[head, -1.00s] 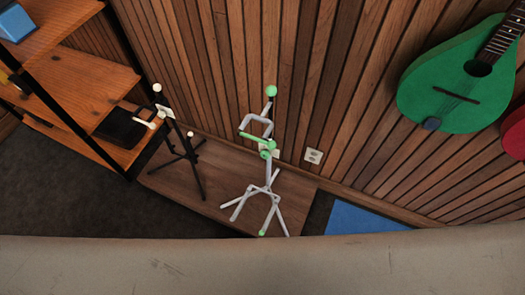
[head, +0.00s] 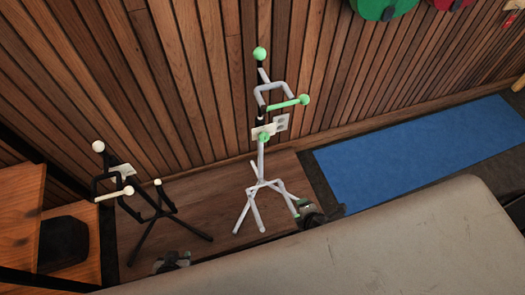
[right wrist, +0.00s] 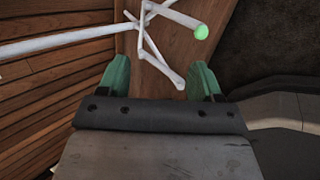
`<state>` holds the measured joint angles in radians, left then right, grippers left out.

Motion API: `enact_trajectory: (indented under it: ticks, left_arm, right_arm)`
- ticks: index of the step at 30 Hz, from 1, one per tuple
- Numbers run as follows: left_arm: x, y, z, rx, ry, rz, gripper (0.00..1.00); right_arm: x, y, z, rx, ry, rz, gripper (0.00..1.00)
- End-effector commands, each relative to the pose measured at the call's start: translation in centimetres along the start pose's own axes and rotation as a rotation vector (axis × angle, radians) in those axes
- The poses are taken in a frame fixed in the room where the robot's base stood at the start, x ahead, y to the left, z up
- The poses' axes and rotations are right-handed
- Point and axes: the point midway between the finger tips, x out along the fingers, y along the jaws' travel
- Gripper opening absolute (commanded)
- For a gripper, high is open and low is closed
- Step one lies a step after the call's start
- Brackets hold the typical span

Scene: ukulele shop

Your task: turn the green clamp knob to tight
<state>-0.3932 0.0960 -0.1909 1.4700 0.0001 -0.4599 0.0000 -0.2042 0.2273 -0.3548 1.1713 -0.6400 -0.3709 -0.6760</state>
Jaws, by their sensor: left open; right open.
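The white instrument stand (head: 261,165) stands upright against the slatted wall. A round green knob (head: 264,137) sits on its post beside a pale plate (head: 280,124). A green bar with a ball end (head: 304,99) and a green top ball (head: 260,54) are above it. My left gripper (head: 171,261) is open and empty at the platform's front edge, left of the stand; its fingers are hard to make out. My right gripper (head: 309,213) is open near the stand's feet, well below the knob. In the right wrist view its green fingers (right wrist: 158,80) are apart, with the white legs beyond.
A black stand (head: 150,215) with white ends is at the left, near wooden shelves (head: 18,215). A blue mat (head: 420,150) lies at the right. A grey padded surface (head: 400,245) fills the lower foreground. Green and red instruments hang on the wall.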

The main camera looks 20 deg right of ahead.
Motion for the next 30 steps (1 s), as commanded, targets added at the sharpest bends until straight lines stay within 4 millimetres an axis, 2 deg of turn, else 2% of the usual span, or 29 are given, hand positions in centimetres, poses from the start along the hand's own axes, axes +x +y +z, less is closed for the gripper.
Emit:
enact_trajectory:
  ticks: [1, 4, 9, 12, 16, 21, 25, 30]
  left_arm:
    - [1.3, 0.1, -1.4, 0.000, 0.067, 0.001, 0.43]
    - [0.2, 0.2, -5.6, -0.001, 0.187, 0.001, 0.43]
    - [-3.8, 0.3, -11.1, -0.002, 0.380, 0.002, 0.43]
    - [-6.6, 0.3, -13.1, -0.002, 0.471, 0.002, 0.43]
    - [-9.6, 0.3, -14.6, -0.002, 0.553, 0.002, 0.43]
    - [-11.6, 0.3, -15.4, -0.002, 0.601, 0.003, 0.43]
    - [-12.0, 0.4, -15.9, -0.002, 0.632, 0.004, 0.43]
    - [-12.4, 0.6, -17.0, -0.001, 0.718, 0.009, 0.43]
  right_arm:
    - [2.3, 1.6, -0.4, -0.147, -0.015, 0.085, 0.65]
    - [3.2, 6.3, -1.0, -0.451, -0.079, 0.246, 0.65]
    - [2.1, 13.3, -2.5, -0.902, -0.274, 0.495, 0.65]
    - [0.5, 16.2, -3.4, -1.092, -0.407, 0.603, 0.65]
    - [-1.5, 18.5, -4.1, -1.247, -0.547, 0.690, 0.65]
    - [-2.9, 20.0, -4.5, -1.325, -0.633, 0.731, 0.65]
    - [-2.3, 21.3, -4.5, -1.330, -0.642, 0.734, 0.65]
    - [-0.2, 23.7, -4.5, -1.328, -0.640, 0.733, 0.65]
